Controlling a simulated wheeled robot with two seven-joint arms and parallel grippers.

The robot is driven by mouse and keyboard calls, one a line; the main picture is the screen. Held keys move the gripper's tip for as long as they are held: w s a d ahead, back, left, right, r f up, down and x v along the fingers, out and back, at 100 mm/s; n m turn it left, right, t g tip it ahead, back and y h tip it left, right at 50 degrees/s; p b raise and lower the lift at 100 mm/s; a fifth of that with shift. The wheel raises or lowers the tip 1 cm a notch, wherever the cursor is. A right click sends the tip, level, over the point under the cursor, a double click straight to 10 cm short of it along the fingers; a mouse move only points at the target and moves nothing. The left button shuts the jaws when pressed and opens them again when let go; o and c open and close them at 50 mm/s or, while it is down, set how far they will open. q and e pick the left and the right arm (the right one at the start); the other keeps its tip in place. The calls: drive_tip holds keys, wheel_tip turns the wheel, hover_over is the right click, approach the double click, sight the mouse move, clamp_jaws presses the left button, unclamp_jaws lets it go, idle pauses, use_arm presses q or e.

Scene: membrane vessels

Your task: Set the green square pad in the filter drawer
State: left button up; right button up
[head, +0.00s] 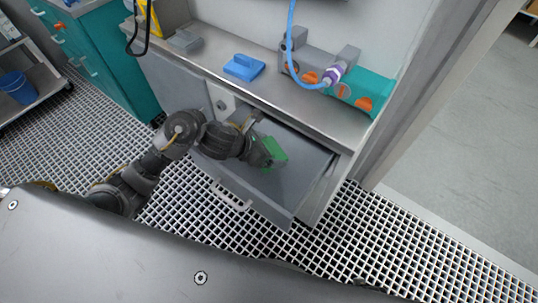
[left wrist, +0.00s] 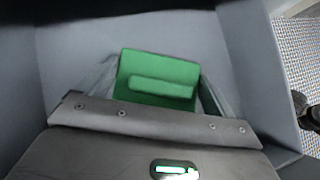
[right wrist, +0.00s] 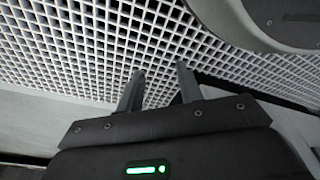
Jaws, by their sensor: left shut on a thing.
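The green square pad (head: 273,150) has a raised bar handle and is held by my left gripper (head: 266,151), inside the open grey filter drawer (head: 290,190). In the left wrist view the pad (left wrist: 158,75) lies between the fingers, with the drawer's floor and walls around it. I cannot tell whether the pad touches the drawer floor. The drawer is pulled out from the bench cabinet and holds nothing else that I can see. My right gripper (right wrist: 158,88) is open and empty over the white floor grating; it is not seen in the head view.
A teal cabinet (head: 100,60) stands at the left. The grated floor before the drawer is clear.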

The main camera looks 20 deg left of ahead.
use_arm(q)
wheel_tip(320, 180, down, 3)
drive_tip(key=shift+r+b, duration=0.1)
drive_tip(key=shift+b, duration=0.9)
use_arm(e)
drive_tip(key=w+a+r, duration=0.1)
drive_tip(key=w+r, duration=0.2)
drive_tip(key=r, duration=0.3)
drive_tip(key=shift+a+r, duration=0.2)
drive_tip(key=shift+a, duration=0.15)
drive_tip(key=shift+w, duration=0.15)
use_arm(q)
drive_tip(key=shift+f, duration=0.2)
drive_tip(key=o, duration=0.8)
drive_tip(key=shift+a, duration=0.1)
use_arm(e)
drive_tip(key=shift+r, duration=0.3)
use_arm(q)
drive_tip(key=shift+r, duration=0.15)
use_arm(e)
drive_tip(key=shift+r, duration=0.1)
use_arm(q)
drive_tip(key=shift+p+v, duration=2)
drive_tip(key=shift+v, duration=4)
use_arm(e)
drive_tip(key=s+d+f, duration=0.3)
drive_tip(key=s+f, duration=0.3)
drive_tip(key=f, duration=0.4)
drive_tip(key=shift+s+f, duration=0.2)
drive_tip(key=shift+s, duration=0.05)
